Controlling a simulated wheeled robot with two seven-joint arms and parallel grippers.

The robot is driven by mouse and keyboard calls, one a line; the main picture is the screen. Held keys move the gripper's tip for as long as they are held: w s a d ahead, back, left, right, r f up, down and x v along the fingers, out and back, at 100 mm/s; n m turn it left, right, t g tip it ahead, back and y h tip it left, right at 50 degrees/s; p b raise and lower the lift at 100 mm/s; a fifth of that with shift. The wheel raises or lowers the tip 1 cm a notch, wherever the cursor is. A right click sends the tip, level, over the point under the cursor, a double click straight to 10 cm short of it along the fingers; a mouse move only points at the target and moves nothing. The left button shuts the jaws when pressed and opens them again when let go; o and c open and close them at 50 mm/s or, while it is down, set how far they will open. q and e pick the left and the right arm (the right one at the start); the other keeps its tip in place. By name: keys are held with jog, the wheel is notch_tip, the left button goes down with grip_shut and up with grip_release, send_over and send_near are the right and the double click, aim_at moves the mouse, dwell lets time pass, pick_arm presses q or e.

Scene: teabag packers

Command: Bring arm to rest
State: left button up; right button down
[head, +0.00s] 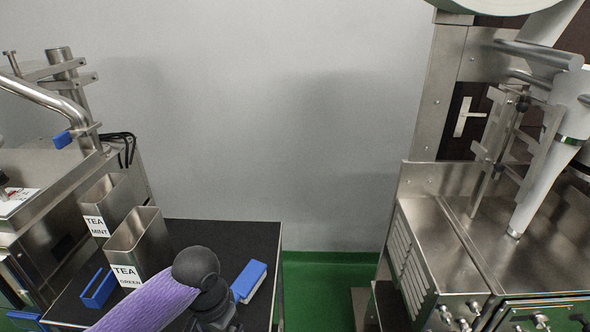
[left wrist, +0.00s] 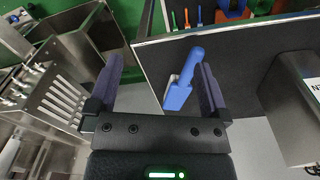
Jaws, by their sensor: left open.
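My left arm (head: 150,305), with a purple sleeve and a black joint, comes in at the bottom of the head view over the black table. Its fingers cannot be made out there. In the left wrist view my left gripper (left wrist: 158,78) is open, its two purple fingers well apart. A blue tool with a handle (left wrist: 183,85) shows between and beyond the fingers; I see no finger closed on it. In the head view a blue brush-like tool with a pale side (head: 250,280) lies on the table just right of my arm. My right gripper is not in view.
Metal tins labelled tea mint (head: 105,205) and tea green (head: 140,243) stand left of my arm on the black table (head: 225,238). A blue holder (head: 98,288) is nearby. Steel machines flank both sides. Green floor (head: 325,285) lies between table and right machine (head: 425,245).

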pick_arm(q)
jog(key=s+a+f+n+b, duration=0.1)
jog(key=s+f, duration=0.2)
jog(key=f, duration=0.5)
jog(key=s+a+f+n+t+b, duration=0.1)
jog(key=s+f, duration=0.1)
jog(key=f, duration=0.6)
jog(key=s+a+f+n+b, duration=0.1)
jog(key=s+a+f, duration=0.15)
jog(key=f, duration=0.65)
jog(key=s+f, duration=0.5)
jog(key=s, duration=0.7)
jog(key=s+f+m+b, duration=0.1)
jog(key=s+f, duration=0.5)
jog(key=s, duration=0.6)
jog(key=shift+s+a+g+y, duration=0.3)
jog(key=shift+s, duration=0.1)
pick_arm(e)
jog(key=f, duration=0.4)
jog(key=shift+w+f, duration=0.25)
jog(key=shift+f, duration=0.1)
